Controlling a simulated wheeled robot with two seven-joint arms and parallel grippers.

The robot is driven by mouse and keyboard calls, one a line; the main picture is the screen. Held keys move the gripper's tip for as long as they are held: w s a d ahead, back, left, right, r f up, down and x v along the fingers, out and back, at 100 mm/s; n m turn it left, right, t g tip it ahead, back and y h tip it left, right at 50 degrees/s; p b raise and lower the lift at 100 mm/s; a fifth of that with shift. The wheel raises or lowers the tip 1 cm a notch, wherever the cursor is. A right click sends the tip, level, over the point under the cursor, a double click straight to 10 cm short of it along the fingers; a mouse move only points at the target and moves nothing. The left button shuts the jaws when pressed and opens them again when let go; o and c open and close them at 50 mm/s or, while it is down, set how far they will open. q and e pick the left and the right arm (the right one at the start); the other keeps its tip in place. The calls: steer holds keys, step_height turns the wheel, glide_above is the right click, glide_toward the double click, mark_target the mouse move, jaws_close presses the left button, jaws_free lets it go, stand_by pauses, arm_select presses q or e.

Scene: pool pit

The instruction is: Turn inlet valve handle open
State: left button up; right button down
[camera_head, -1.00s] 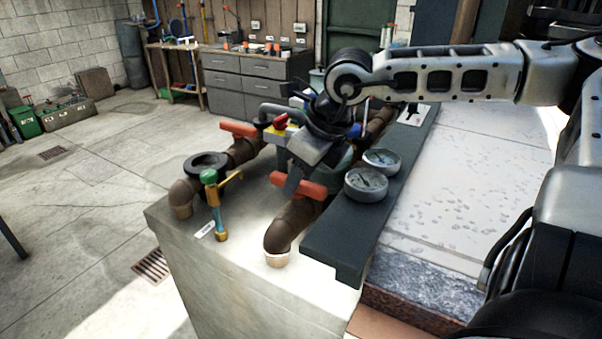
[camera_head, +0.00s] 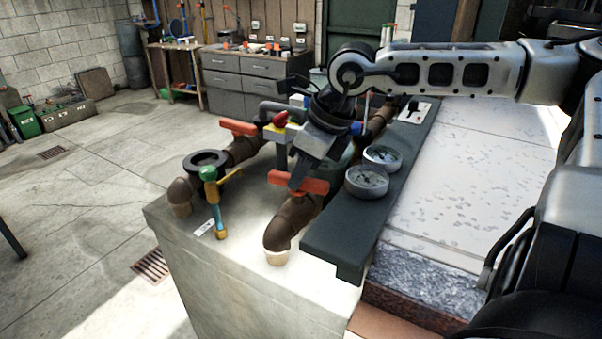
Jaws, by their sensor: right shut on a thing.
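The orange-red valve handle (camera_head: 314,187) sits on top of the near brown pipe (camera_head: 290,219) on the pale block. It lies crosswise over the pipe. My right gripper (camera_head: 299,174) reaches down onto this handle from above and is shut on it. The fingers cover the middle part of the handle, and both ends show. A second orange handle (camera_head: 238,128) sits on the brown pipe farther left. My left gripper is not in view.
Two round gauges (camera_head: 366,181) stand on a dark ledge (camera_head: 335,245) just right of the handle. A green and yellow tap-like fitting (camera_head: 211,190) and a black ring (camera_head: 205,162) are at the left.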

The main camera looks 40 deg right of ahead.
steer(key=n+g+y+b, duration=0.1)
steer(key=n, duration=0.3)
steer(key=shift+d+n, duration=0.15)
steer(key=shift+n, duration=0.15)
steer(key=n+g+b, duration=0.1)
steer(key=n, duration=0.1)
steer(key=shift+w+n+y, duration=0.15)
steer(key=shift+n+y, duration=0.15)
steer(key=shift+y, duration=0.1)
steer(key=shift+f+n+g+b, duration=0.1)
steer(key=shift+n+g+b, duration=0.3)
steer(key=shift+n, duration=0.6)
steer(key=n+g+b, duration=0.1)
steer(key=n, duration=0.2)
steer(key=shift+w+y, duration=0.15)
steer(key=shift+y, duration=0.15)
steer(key=n+g, duration=0.1)
steer(key=n, duration=0.2)
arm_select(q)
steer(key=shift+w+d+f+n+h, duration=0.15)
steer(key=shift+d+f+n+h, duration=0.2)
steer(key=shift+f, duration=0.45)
arm_select(e)
steer(key=shift+n+g, duration=0.3)
steer(key=shift+n, duration=0.1)
arm_select(q)
steer(key=shift+b, duration=0.3)
